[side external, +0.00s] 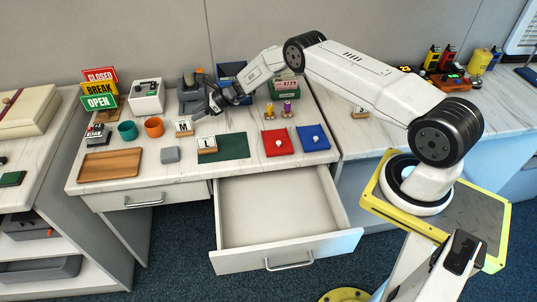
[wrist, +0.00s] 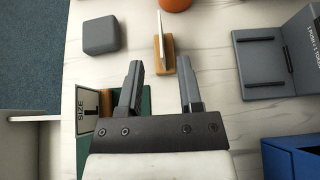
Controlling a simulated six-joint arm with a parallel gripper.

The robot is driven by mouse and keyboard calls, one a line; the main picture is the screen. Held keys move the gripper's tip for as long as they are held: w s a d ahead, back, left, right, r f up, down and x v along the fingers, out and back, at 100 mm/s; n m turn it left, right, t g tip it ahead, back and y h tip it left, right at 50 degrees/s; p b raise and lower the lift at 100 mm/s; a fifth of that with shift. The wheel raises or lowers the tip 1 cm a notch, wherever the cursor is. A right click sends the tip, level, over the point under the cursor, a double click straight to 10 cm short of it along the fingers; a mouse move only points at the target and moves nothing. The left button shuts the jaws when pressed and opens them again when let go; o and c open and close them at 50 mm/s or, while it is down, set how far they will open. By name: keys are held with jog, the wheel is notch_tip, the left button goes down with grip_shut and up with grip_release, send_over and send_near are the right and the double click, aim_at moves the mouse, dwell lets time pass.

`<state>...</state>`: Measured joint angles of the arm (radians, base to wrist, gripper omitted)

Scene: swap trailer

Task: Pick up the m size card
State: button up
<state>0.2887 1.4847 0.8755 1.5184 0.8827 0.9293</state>
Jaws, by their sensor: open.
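The M size card (side external: 183,126) stands upright in a small wooden holder on the white marble counter, left of the L size card (side external: 206,142). In the wrist view the M card (wrist: 161,35) shows nearly edge-on in its holder, ahead of and roughly between my fingertips. My gripper (side external: 214,103) is open and empty, above and behind the cards in the side view. In the wrist view my gripper (wrist: 163,78) has its two fingers well apart, with bare counter between them.
An orange cup (side external: 154,127) and a teal cup (side external: 127,131) stand left of the M card. A grey block (side external: 170,155), wooden tray (side external: 109,165) and green mat (side external: 232,147) lie in front. A grey stand (wrist: 270,62) is on the right. A drawer (side external: 275,212) is open below.

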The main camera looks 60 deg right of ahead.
aim_at(183, 127)
jog(key=shift+x, duration=2.45)
jog(key=shift+w, duration=0.1)
jog(key=shift+c, duration=0.2)
grip_shut()
